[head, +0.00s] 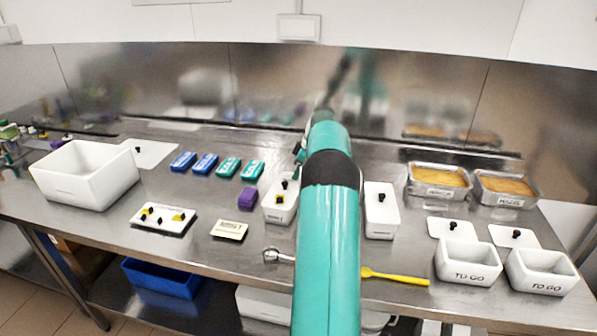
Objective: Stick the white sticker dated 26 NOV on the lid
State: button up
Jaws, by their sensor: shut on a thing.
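A white tub with a white lid and black knob (276,211) stands in the middle, partly hidden behind my arm. A second lidded white tub (381,218) stands just right of my arm. Loose white lids with black knobs lie flat at the back left (153,154) and behind the TO GO tubs (441,224). I cannot tell which lid the task means. No sticker dated 26 NOV can be read. A small cream card with dark print (229,232) lies left of the middle tub.
Left are an open white tub (84,178) and a white block with yellow and black pieces (163,223). Blue and teal boxes (205,163) and a purple block (248,198) lie behind. Right are a yellow spatula (397,277), TO GO tubs (468,265) and filled pans (437,178).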

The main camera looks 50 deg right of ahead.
jog(key=shift+f, duration=0.35)
dwell(0.7)
jog(key=o, duration=1.4)
jog(key=shift+r, duration=0.15)
notch_tip(320, 180, up, 7)
dwell(0.4)
dwell(0.5)
